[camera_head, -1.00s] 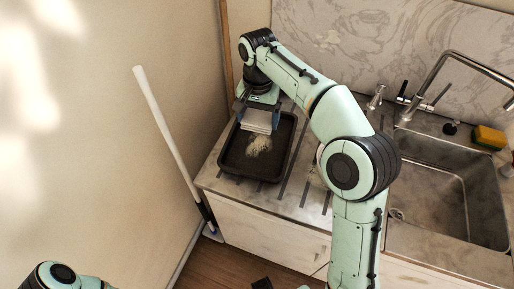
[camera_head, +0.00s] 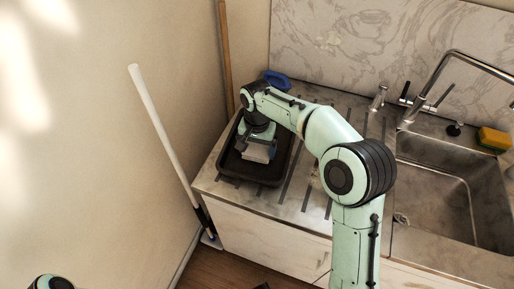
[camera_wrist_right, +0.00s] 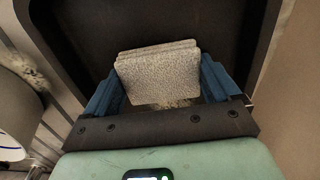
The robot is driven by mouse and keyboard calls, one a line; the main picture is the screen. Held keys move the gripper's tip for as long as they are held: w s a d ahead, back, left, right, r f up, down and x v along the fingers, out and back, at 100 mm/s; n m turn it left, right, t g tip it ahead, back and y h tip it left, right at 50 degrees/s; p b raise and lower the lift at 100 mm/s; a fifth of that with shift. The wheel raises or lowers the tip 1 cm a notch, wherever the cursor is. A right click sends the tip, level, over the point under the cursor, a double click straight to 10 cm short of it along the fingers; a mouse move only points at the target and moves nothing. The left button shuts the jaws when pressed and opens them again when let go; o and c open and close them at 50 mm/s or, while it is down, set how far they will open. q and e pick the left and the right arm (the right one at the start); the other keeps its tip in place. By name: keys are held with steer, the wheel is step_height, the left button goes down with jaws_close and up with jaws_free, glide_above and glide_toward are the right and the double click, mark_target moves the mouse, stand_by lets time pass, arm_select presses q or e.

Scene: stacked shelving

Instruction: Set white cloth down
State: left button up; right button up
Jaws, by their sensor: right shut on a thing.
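The white cloth (camera_head: 258,153) is a folded, layered pale pad, held over the black tray (camera_head: 240,176) on the counter. In the right wrist view the cloth (camera_wrist_right: 158,72) sits between the two blue fingers of my right gripper (camera_wrist_right: 160,84), which is shut on it. My right gripper (camera_head: 258,144) is low, within the tray's outline in the head view. I cannot tell whether the cloth touches the tray floor. A pale patch (camera_wrist_right: 178,103) shows just below the cloth in the wrist view. My left gripper is out of view.
The sink (camera_head: 440,190) with its faucet (camera_head: 446,75) is at the right, with a yellow-green sponge (camera_head: 494,138) on its edge. A blue object (camera_head: 276,79) lies behind the tray. A white pole (camera_head: 160,130) leans by the left wall. Ribbed counter is bare right of the tray.

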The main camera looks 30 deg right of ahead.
mark_target(257, 150)
steer(key=shift+f, duration=0.1)
steer(key=o, duration=0.8)
step_height(257, 150, up, 12)
steer(key=shift+r+p, duration=0.15)
steer(key=shift+p, duration=1.1)
